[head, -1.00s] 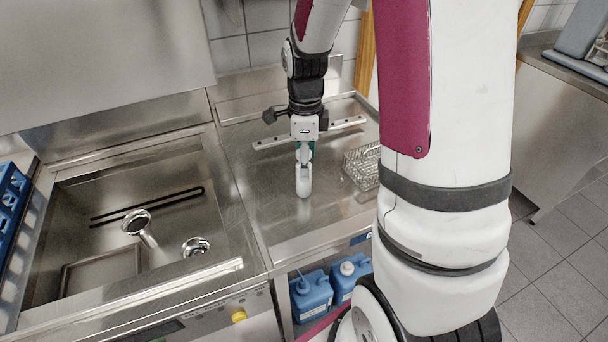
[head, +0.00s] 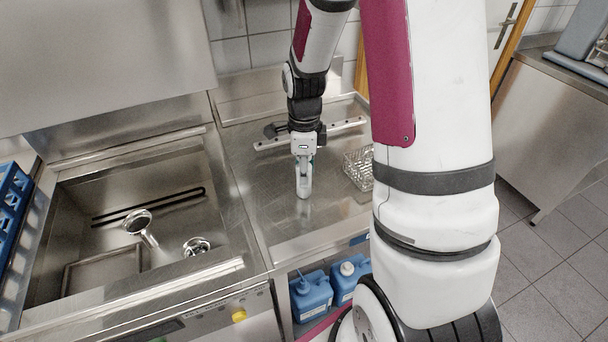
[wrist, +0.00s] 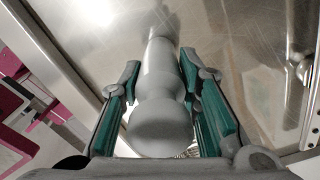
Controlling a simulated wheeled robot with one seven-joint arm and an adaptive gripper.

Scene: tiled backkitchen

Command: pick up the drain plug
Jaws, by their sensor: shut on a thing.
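The drain plug (head: 304,185) appears to be the pale grey-white piece standing upright on the metal counter in the head view. In the wrist view the drain plug (wrist: 158,128) has a rounded bulb at the near end, a narrower neck and a longer body beyond. My gripper (head: 303,160) is right above it, pointing down. In the wrist view my gripper (wrist: 162,90) has its green-padded fingers on both sides of the piece, shut on it. Its lower end seems to rest on the counter; contact is hard to tell.
A sink (head: 75,200) on the left holds a round strainer (head: 138,221) with a handle. A wire basket (head: 360,167) stands right of my gripper. A perforated metal bar (head: 335,129) lies behind it. Blue canisters (head: 312,295) stand below the counter. The counter's front is clear.

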